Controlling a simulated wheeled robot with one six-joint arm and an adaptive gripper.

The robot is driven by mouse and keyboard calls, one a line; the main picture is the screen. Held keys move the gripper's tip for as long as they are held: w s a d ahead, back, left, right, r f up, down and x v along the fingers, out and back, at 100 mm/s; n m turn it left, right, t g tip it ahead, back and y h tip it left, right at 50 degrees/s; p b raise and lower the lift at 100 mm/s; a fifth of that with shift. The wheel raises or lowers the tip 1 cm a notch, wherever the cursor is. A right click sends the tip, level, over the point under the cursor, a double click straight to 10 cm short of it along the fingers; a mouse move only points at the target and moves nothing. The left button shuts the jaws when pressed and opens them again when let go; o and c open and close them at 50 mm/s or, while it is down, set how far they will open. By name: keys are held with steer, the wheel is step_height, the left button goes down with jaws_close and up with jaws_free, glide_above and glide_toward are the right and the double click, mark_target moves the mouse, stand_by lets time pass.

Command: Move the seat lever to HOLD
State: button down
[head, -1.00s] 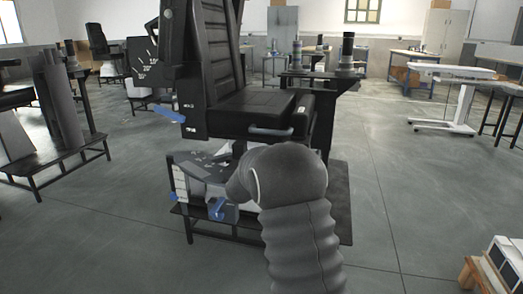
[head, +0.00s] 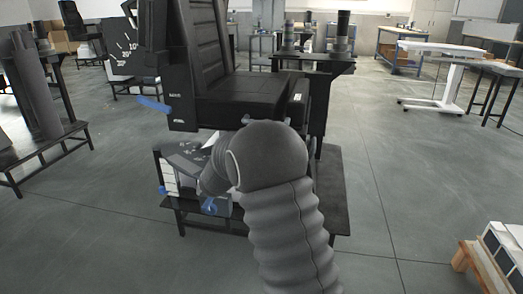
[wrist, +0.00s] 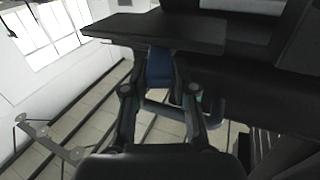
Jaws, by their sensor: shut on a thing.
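The black seat unit (head: 235,95) stands at the centre of the head view, with a padded back and cushion. In the wrist view my gripper (wrist: 160,84) points at the dark underside of the seat, its two fingers on either side of a blue grip (wrist: 159,66). The gripper is shut on this blue grip, which I take to be the seat lever's handle. Its upper end meets a dark plate (wrist: 165,30). In the head view my arm hides the gripper and the held grip. No HOLD mark is readable in either view.
A blue handle (head: 154,104) sticks out left of the seat. Blue parts (head: 210,207) show on the low base. An angle dial (head: 124,50) stands behind left. A wooden-framed box (head: 492,258) lies at lower right.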

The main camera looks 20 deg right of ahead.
steer(key=c, duration=0.9)
jaws_free()
steer(key=shift+w+d+r, duration=0.1)
steer(key=shift+d, duration=0.1)
steer(key=shift+a, duration=0.4)
steer(key=v, duration=1.1)
steer(key=shift+s+a, duration=0.15)
steer(key=shift+s, duration=0.2)
